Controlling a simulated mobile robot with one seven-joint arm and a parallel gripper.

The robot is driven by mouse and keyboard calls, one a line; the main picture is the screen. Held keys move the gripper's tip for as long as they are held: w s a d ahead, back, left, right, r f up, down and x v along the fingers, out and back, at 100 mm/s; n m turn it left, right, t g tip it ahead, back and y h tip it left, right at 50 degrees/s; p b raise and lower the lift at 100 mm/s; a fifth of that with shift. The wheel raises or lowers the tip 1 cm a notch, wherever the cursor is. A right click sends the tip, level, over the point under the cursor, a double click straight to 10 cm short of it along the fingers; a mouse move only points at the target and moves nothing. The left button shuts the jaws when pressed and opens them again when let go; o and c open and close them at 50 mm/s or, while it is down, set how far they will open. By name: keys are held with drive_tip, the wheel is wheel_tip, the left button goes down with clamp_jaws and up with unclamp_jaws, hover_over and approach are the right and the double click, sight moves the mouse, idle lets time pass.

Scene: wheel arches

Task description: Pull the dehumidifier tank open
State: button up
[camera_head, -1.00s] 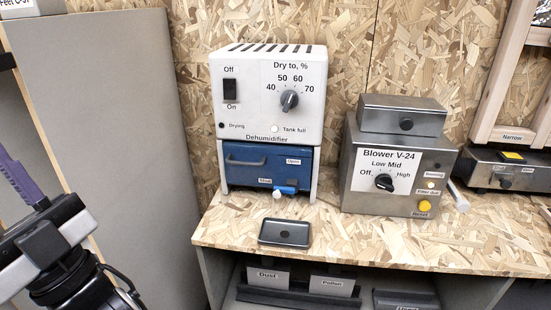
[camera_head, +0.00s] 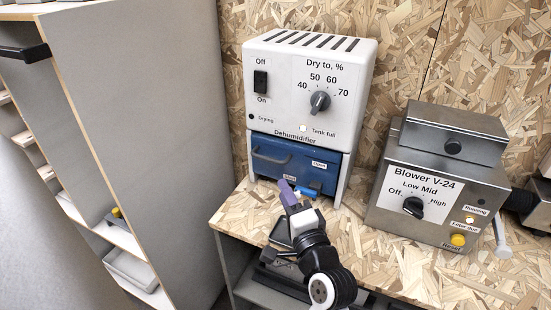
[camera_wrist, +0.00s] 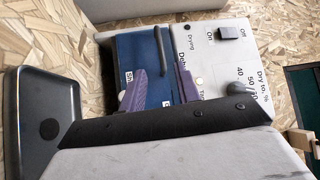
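The white dehumidifier (camera_head: 290,108) stands on the wooden worktop. Its blue tank (camera_head: 325,173) sits inside the lower part of the housing, with a dark bar handle (camera_head: 270,158) at the upper left of its front. In the wrist view the tank (camera_wrist: 139,50) and its handle (camera_wrist: 162,58) appear turned on their side. My gripper (camera_head: 287,190), with purple fingers, is in front of the tank and low, hiding part of its bottom edge. In the wrist view my gripper (camera_wrist: 160,86) has its fingers apart, with nothing held between them. The handle shows beyond the gap, apart from the fingers.
A small blue tap (camera_head: 299,173) at the tank's bottom is partly hidden by my gripper. A black tray (camera_wrist: 42,122) lies on the worktop near the gripper. The metal blower (camera_head: 440,185) stands to the right. A grey panel (camera_head: 150,130) rises at left.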

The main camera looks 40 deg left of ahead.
sight(268, 159)
drive_tip(key=p+x, duration=0.3)
drive_tip(key=x, duration=0.9)
drive_tip(key=shift+d, duration=0.1)
clamp_jaws()
